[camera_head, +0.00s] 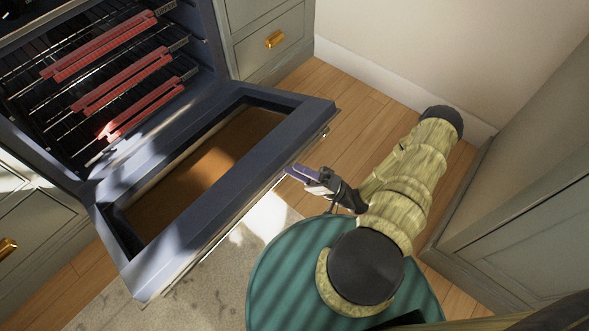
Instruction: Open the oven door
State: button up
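The oven (60,90) stands at the upper left, with its dark cavity and several racks with red front strips showing. Its door (220,170) is swung down and out, with a glass window in a dark frame. The door's handle (240,219) runs along the outer edge. My gripper (291,172) is beside the door's outer edge, near the right part of the handle. Its fingers point left toward the door. I cannot tell whether they touch the handle or are parted.
Grey-green drawers with a brass knob (274,39) stand right of the oven. More drawers (45,235) are at the lower left. A grey-green cabinet (530,190) stands close on the right. Bare wood floor (340,110) and a light rug (225,285) lie between.

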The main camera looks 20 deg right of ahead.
jog(key=s+d+f+b, duration=0.4)
jog(key=d+f+b, duration=0.6)
jog(key=f, duration=0.2)
jog(key=shift+s, duration=0.15)
dwell(1.7)
jog(key=shift+d+f, duration=0.1)
dwell(0.6)
